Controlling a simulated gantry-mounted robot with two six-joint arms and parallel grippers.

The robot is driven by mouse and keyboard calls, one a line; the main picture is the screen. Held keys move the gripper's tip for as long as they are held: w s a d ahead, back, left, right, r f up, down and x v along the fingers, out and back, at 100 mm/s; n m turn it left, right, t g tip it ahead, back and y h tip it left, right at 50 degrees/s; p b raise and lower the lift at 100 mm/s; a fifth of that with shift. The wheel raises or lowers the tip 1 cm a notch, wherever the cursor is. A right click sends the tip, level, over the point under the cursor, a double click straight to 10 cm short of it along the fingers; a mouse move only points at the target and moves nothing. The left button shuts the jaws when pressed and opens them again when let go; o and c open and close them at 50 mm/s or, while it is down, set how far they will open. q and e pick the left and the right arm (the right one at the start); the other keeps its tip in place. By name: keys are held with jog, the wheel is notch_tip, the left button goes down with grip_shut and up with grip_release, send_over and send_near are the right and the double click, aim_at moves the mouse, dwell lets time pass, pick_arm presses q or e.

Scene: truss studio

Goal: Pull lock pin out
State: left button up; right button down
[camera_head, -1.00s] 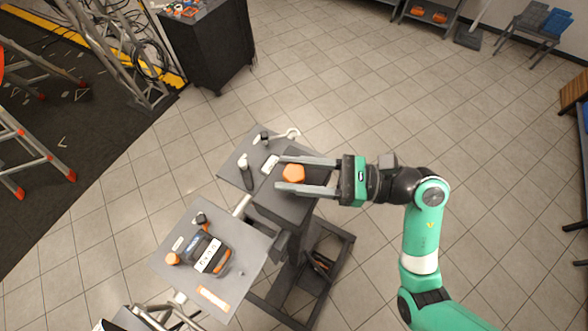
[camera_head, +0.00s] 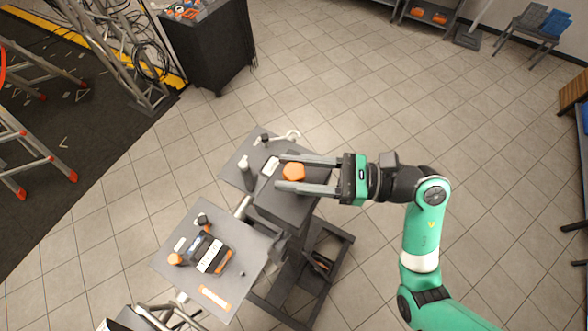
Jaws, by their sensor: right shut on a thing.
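An orange faceted knob (camera_head: 294,172), which looks like the head of the lock pin, sits over the dark grey block (camera_head: 283,205) at the top of the stand. My right gripper (camera_head: 281,172) reaches in from the right, its two long grey fingers on either side of the knob. The fingers are shut on the knob, which shows between them toward the tips. Any shaft below the knob is hidden, so I cannot tell how far it sits in the block. My left gripper is not in view.
A grey side plate (camera_head: 231,172) carries a small bottle-like item (camera_head: 247,172) and a white hooked piece (camera_head: 287,135). A nearer plate (camera_head: 172,252) carries a dark orange-trimmed device (camera_head: 207,254) and an orange knob (camera_head: 175,259). A dark cabinet (camera_head: 212,50) stands behind.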

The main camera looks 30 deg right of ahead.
jog(key=shift+r, duration=0.95)
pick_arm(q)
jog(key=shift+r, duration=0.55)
pick_arm(e)
jog(key=shift+f, duration=0.1)
jog(key=shift+c, duration=1.7)
grip_release()
jog(key=shift+f, duration=0.1)
